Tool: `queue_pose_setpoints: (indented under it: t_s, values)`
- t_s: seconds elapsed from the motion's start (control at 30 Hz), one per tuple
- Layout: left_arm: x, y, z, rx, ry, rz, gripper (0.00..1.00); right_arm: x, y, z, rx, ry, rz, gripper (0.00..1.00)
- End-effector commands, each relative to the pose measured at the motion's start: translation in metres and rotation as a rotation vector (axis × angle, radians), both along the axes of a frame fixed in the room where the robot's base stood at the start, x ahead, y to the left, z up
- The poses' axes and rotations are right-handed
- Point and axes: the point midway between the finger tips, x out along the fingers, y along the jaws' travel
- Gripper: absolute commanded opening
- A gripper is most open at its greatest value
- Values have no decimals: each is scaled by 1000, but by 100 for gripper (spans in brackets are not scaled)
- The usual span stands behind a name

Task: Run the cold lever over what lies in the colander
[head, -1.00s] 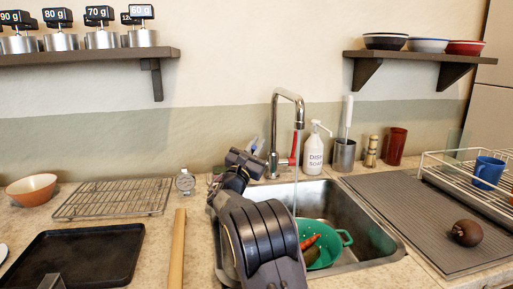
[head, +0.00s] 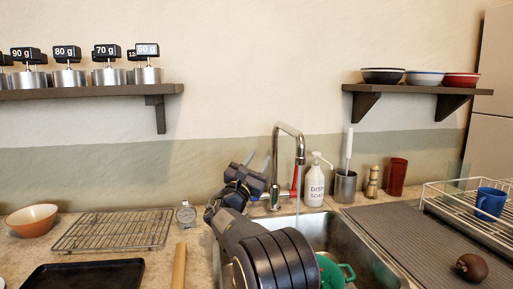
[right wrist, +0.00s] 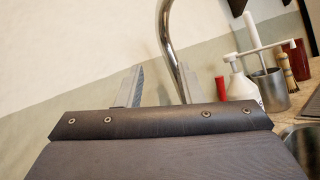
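The chrome faucet (head: 285,130) stands behind the sink, with a red lever (head: 295,181) on its right side. A small blue part, perhaps the cold lever (head: 254,197), shows at the left of its base, partly behind my gripper. A thin pale stream drops from the spout. The green colander (head: 346,272) sits in the sink, mostly hidden by my right arm; its contents are hidden now. My right gripper (head: 257,161) is just left of the faucet, empty. In the right wrist view its fingers (right wrist: 158,88) are apart, the spout rising beyond them. My left gripper is out of view.
A dial timer (head: 186,214) and wire rack (head: 113,231) are left. Shelves hang above.

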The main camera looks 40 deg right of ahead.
Motion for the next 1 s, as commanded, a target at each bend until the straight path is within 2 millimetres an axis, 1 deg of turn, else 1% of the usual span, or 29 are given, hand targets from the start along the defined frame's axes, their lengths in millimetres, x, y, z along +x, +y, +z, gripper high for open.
queue_pose_setpoints:
  t_s: [0.03,0.13,0.3,0.5,0.7,1.0]
  values:
    - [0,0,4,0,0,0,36,-7,6,13,3,-4,4,34]
    - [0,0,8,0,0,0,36,-19,17,32,2,-3,3,34]
    - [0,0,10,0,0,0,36,-48,42,46,4,-2,4,34]
    - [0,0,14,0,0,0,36,-73,63,60,3,0,4,34]
    - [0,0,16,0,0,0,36,-84,73,66,0,1,0,34]
    - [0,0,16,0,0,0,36,-85,74,66,-1,2,-1,34]
